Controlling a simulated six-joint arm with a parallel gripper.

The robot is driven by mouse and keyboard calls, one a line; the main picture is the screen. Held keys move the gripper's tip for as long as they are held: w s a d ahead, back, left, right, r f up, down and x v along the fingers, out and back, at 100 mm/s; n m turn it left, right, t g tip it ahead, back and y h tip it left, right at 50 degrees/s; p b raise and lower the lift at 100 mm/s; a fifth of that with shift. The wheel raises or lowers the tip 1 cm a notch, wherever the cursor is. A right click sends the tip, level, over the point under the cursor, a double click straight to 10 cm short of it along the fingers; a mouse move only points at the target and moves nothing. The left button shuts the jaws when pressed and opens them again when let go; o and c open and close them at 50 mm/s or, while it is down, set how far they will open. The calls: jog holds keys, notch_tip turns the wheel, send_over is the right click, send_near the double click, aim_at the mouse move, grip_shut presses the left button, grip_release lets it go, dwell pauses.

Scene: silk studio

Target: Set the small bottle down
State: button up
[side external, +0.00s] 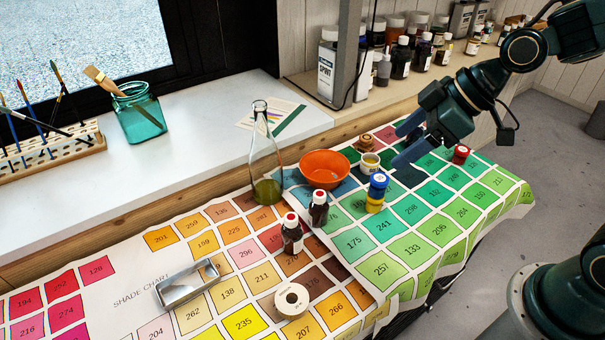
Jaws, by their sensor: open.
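Two small dark bottles with white labels and red-and-white caps stand upright on the shade chart. One bottle (292,238) is nearer and the other bottle (319,210) is just behind it to the right. My gripper (402,143) is at the upper right, over the green part of the chart, with its fingers apart and pointing left. I see nothing held between the fingers. Both dark bottles are well to the left of the gripper and apart from it. I cannot tell which bottle the task means.
Blue and yellow jars (377,192), a white jar (370,163) and an orange bowl (325,168) stand near the gripper. A small red-lidded pot (460,155) is to its right. A glass flask (265,165), tape roll (292,301) and metal tray (188,285) are further left. The chart's front right is clear.

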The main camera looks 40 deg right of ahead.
aim_at(325, 199)
jog(key=w+a+f+t+y, duration=0.1)
jog(key=w+f, duration=0.3)
jog(key=f, duration=0.1)
jog(key=w+a+f+n+t+y, duration=0.1)
jog(key=w+a+f+y, duration=0.1)
jog(key=w+f, duration=0.3)
jog(key=w+a+f+t+y, duration=0.1)
jog(key=w+a+f+y, duration=0.1)
jog(key=w+f, duration=0.2)
jog(key=shift+w+a+f+t, duration=0.1)
jog(key=shift+w+f+t, duration=0.1)
jog(key=shift+f, duration=0.7)
jog(key=shift+w+a+f+t, duration=0.1)
jog(key=shift+f+t, duration=0.1)
jog(key=shift+f, duration=0.65)
jog(key=shift+w+d+f, duration=0.15)
jog(key=shift+w+f, duration=0.05)
jog(key=shift+f, duration=0.2)
jog(key=shift+f, duration=0.1)
jog(key=shift+f, duration=1.85)
jog(key=shift+f, duration=0.1)
jog(key=shift+f, duration=1.55)
jog(key=shift+x, duration=1.45)
jog(key=shift+r, duration=0.1)
